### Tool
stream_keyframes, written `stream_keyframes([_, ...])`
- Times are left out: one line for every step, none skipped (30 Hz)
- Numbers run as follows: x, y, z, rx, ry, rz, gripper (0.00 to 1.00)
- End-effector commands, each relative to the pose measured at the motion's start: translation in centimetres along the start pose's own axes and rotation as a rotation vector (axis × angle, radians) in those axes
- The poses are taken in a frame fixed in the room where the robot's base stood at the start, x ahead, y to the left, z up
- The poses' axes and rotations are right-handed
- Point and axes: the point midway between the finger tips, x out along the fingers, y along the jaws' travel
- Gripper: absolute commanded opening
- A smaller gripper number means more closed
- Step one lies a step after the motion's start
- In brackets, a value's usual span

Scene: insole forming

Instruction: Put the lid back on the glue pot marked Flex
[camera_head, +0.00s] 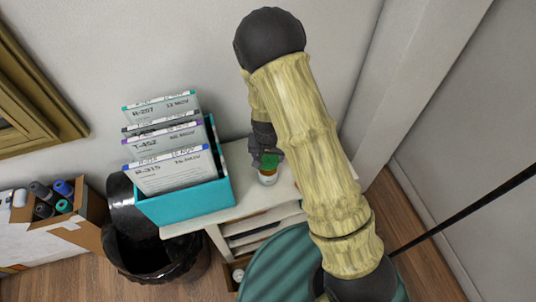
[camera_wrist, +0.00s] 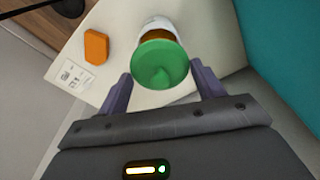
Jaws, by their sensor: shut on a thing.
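A green lid (camera_wrist: 158,62) with a knob sits between the two fingers of my gripper (camera_wrist: 163,82) in the wrist view. My gripper is shut on it. A glue pot (camera_wrist: 160,27), white with an amber band, shows just beyond the lid and is partly hidden by it. In the head view my gripper (camera_head: 267,154) points down at the lid (camera_head: 271,160), which is right over the pot (camera_head: 268,178) on the white shelf top. I cannot tell whether the lid touches the rim. No Flex marking is readable.
A teal box (camera_head: 187,203) of labelled cards stands close left of the pot. An orange block (camera_wrist: 96,46) and a small printed card (camera_wrist: 72,76) lie on the white shelf top (camera_wrist: 125,28). A black bin (camera_head: 150,258) and a cardboard box (camera_head: 90,220) stand further left.

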Motion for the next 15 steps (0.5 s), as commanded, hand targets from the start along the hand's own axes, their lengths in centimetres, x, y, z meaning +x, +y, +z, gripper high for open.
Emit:
stream_keyframes([0.8,0.0,0.1,0.000,0.000,0.000,0.46])
stream_keyframes([1.1,0.0,0.1,0.001,0.000,0.000,0.46])
stream_keyframes([1.4,0.0,0.2,0.000,0.000,0.000,0.46])
stream_keyframes([1.6,0.0,0.2,0.000,0.000,0.000,0.46])
stream_keyframes([1.9,0.0,0.2,0.000,0.000,0.000,0.46])
stream_keyframes([2.2,0.0,0.2,0.000,0.000,0.000,0.46])
stream_keyframes([2.4,0.0,0.3,0.000,0.000,0.000,0.46])
stream_keyframes([2.6,0.0,0.3,0.000,0.000,0.000,0.46])
stream_keyframes([2.9,0.0,0.3,0.000,-0.001,0.000,0.46])
stream_keyframes([3.1,0.0,0.4,0.000,-0.001,0.000,0.46])
stream_keyframes([3.3,0.0,0.4,0.000,-0.001,0.000,0.46])
stream_keyframes([3.5,0.0,0.4,0.000,-0.001,0.000,0.46])
stream_keyframes([3.6,0.0,0.4,0.000,-0.001,0.000,0.46])
stream_keyframes([3.7,0.0,0.4,0.000,-0.001,0.000,0.46])
stream_keyframes([3.9,0.0,0.5,0.000,-0.001,0.000,0.46])
